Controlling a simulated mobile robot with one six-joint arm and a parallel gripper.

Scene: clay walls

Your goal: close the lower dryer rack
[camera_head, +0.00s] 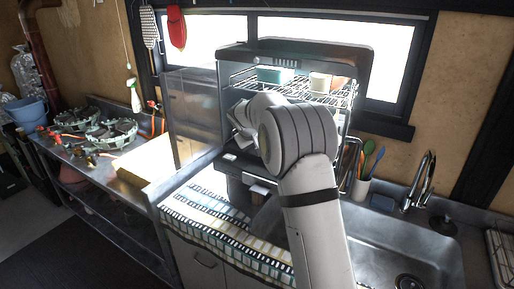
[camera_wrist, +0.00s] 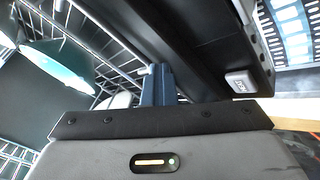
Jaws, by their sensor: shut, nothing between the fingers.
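The dish dryer (camera_head: 300,52) is a dark cabinet on the counter, its front open. Its upper wire rack (camera_head: 340,97) holds a teal bowl (camera_head: 275,75) and a pale cup (camera_head: 320,82). My arm covers most of the lower part, so the lower rack's position cannot be made out in the head view. In the wrist view, my gripper (camera_wrist: 158,84) has its blue-grey fingers together and empty, beside wire bars (camera_wrist: 108,45) and a black panel edge. I cannot tell which rack those bars belong to or whether the fingers touch them. A teal dish (camera_wrist: 58,62) shows at left.
A striped mat (camera_head: 205,215) covers the counter in front. A sink (camera_head: 405,245) with a tap (camera_head: 422,180) and a utensil cup (camera_head: 361,188) are at right. A metal workbench (camera_head: 95,170) is at left.

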